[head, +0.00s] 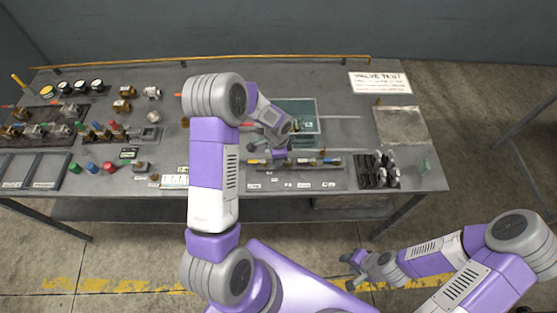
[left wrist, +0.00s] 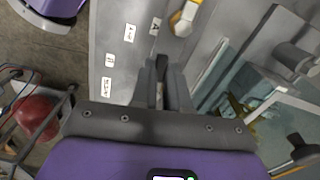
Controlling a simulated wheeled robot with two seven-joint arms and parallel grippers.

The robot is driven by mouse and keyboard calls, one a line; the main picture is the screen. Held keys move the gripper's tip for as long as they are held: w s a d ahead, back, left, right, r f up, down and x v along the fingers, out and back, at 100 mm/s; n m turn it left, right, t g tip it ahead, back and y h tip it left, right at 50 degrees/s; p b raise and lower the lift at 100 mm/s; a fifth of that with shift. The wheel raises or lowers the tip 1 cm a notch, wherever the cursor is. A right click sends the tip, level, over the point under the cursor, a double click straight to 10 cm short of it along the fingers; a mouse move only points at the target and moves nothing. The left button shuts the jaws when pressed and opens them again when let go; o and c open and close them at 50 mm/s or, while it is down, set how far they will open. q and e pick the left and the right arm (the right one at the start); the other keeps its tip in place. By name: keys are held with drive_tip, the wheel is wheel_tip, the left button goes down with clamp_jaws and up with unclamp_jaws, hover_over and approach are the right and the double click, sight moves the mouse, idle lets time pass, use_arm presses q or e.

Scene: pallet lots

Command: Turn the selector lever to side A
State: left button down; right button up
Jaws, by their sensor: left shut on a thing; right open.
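My left gripper (head: 279,158) reaches down to the labelled strip (head: 318,167) at the front of the bench. In the left wrist view its fingers (left wrist: 165,75) are shut on a narrow thing, the selector lever (left wrist: 159,95) by its place, mostly hidden between them. The lever's exact angle cannot be told. My right gripper (head: 355,271) is open and empty, over the floor in front of the bench.
A green-grey tray (head: 308,128) stands behind the strip. Black holders (head: 375,172) stand to the right, a VALVE TEST sign (head: 380,83) at the back right. Several coloured parts and trays (head: 42,168) fill the left side.

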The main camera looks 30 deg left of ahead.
use_arm(q)
drive_tip(key=shift+w+a+m, duration=0.15)
drive_tip(key=shift+w+m, duration=0.1)
drive_tip(key=shift+m, duration=0.55)
drive_tip(key=c, duration=1.1)
unclamp_jaws()
drive_tip(key=shift+r, duration=0.1)
wheel_tip(320, 180, up, 7)
drive_tip(key=shift+r, duration=0.2)
